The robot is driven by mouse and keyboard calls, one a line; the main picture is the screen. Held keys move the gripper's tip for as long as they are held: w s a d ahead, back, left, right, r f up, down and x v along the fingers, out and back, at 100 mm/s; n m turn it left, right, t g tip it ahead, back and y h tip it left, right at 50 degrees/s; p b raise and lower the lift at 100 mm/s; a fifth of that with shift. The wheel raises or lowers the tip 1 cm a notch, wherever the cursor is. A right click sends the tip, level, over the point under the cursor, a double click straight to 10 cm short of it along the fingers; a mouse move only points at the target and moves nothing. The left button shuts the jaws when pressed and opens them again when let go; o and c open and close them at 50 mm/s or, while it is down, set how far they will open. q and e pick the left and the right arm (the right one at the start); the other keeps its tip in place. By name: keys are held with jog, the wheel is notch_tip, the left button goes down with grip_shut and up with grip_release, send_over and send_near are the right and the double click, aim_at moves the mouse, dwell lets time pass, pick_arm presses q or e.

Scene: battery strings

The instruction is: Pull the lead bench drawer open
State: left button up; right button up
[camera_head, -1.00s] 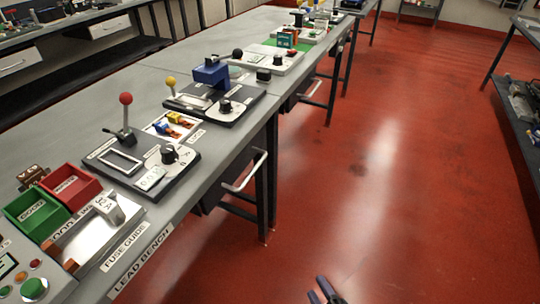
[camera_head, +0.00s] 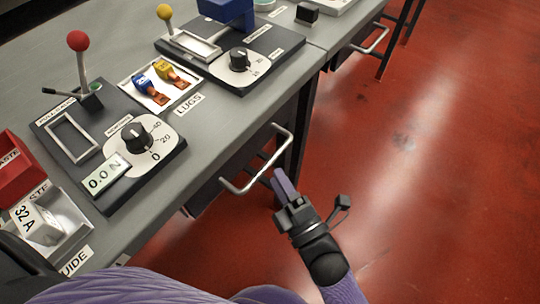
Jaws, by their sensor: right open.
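The lead bench drawer (camera_head: 207,196) is a dark box under the bench's front edge, and it looks closed. Its pale bar handle (camera_head: 262,176) sticks out past the edge over the floor. My right gripper (camera_head: 279,180) is just to the right of the handle, near its front bar, with its purple fingers pointing up and left towards it. The fingers are open and hold nothing. I cannot tell whether they touch the bar or how far apart in depth they are. My left gripper is not in view.
The grey bench top (camera_head: 215,133) carries a red-knobbed lever device (camera_head: 110,150), a lug tray (camera_head: 158,92) and a yellow-knobbed device (camera_head: 235,55). A dark bench leg (camera_head: 298,140) stands behind the handle. Another bench's handle (camera_head: 377,40) is farther off. Red floor to the right is clear.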

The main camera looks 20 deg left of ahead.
aim_at(268, 162)
jog(key=x, duration=0.4)
jog(key=shift+w+a+b, duration=0.25)
jog(key=shift+w+b, duration=0.05)
jog(key=shift+b, duration=0.1)
grip_shut()
dwell(0.5)
jog(key=shift+f, duration=0.1)
dwell(0.4)
